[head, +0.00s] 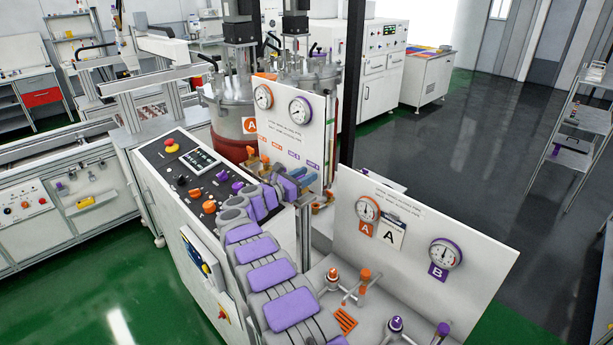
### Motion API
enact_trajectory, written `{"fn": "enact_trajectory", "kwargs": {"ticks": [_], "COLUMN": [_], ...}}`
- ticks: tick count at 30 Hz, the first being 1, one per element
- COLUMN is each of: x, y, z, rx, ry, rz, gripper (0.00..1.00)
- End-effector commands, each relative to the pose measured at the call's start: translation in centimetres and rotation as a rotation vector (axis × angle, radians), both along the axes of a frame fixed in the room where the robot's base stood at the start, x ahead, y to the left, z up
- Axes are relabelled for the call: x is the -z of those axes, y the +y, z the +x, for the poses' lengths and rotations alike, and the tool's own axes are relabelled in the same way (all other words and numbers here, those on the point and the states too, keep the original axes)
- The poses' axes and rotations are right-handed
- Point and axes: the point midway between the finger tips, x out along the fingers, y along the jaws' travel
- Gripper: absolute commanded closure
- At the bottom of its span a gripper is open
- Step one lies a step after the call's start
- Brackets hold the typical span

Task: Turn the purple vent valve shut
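The upright white valve panel (290,128) carries an orange-rimmed gauge (263,97), a purple-rimmed gauge (300,110) and a row of small orange and purple labels. Orange valve handles (252,156) show below its left labels. My grey arm with purple pads reaches up from the bottom and bends right toward the panel's lower edge. My gripper (296,180) is at the panel's lower right, beside blue bar-like parts (308,173). The purple vent valve cannot be made out there; my arm covers much of that area. Whether the gripper touches anything or is open cannot be told.
A control console (185,180) with knobs and a red button stands left of my arm. A lower white panel (420,225) with gauges A and B stands at right, with orange fittings (334,275) and a purple knob (396,323) before it. Dark open floor lies behind.

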Motion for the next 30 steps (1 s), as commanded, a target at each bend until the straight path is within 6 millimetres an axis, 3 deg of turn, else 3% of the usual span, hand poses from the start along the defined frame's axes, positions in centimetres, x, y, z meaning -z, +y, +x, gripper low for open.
{"fn": "enact_trajectory", "kwargs": {"ticks": [12,24,30], "x": [-0.02,0.00,0.09], "y": [-1.04,-0.55,-0.37], "z": [0.58,0.43,0.38], "rx": [-0.001,0.000,-0.005], "ry": [0.001,0.001,0.002], "rz": [0.006,0.001,0.001], "gripper": [0.63,1.00,1.00]}}
